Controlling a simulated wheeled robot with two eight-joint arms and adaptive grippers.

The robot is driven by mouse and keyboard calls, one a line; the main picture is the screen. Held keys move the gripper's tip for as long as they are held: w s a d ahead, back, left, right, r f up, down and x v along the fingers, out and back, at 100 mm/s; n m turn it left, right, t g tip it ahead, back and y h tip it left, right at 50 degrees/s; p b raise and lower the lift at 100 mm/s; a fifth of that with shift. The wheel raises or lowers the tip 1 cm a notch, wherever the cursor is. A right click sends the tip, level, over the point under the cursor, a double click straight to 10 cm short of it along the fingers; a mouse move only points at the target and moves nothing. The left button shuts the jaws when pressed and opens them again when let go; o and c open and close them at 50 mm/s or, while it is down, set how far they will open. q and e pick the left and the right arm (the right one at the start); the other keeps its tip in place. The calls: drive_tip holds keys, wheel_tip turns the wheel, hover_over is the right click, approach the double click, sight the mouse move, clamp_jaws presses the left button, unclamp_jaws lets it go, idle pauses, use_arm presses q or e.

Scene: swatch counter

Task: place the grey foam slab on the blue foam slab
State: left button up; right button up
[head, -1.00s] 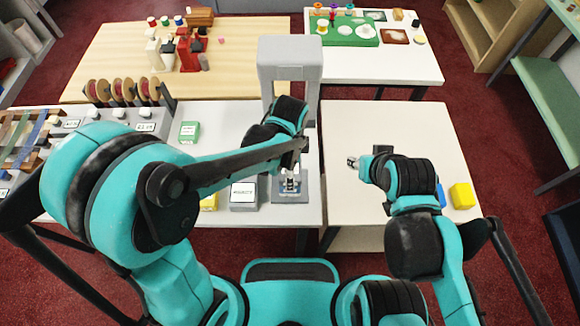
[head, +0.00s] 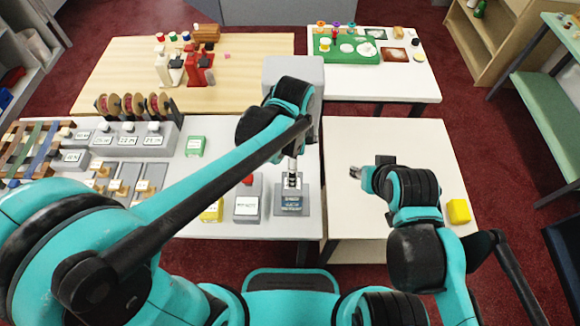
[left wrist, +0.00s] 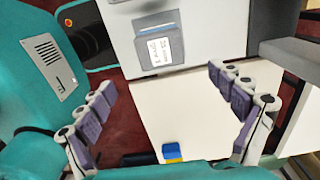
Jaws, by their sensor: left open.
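In the left wrist view, a small blue block (left wrist: 171,151) lies on the white right-hand table, close to a yellow block; it may be the blue foam slab. In the head view my right arm hides that spot. A grey square device (head: 291,207) with a pale label and a dark bluish top stands at the counter's right end; it also shows in the left wrist view (left wrist: 158,46). I cannot clearly make out the grey foam slab.
A yellow block (head: 459,211) sits near the right table's right edge. A tall grey arch (head: 310,105) stands behind my left gripper. The right table's front is clear.

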use_arm(q)
drive_tip(key=s+a+r+n+t, duration=0.2)
drive_tip(key=a+n+t, duration=0.1)
drive_tip(key=a+n, duration=0.6)
drive_tip(key=s+a+r+n+t, duration=0.3)
drive_tip(key=a+n+t, duration=0.1)
drive_tip(key=a+n, duration=0.4)
drive_tip(key=shift+a+r+n, duration=0.15)
drive_tip(key=shift+a+n, duration=0.25)
drive_tip(key=shift+n, duration=0.1)
drive_tip(key=shift+s, duration=0.1)
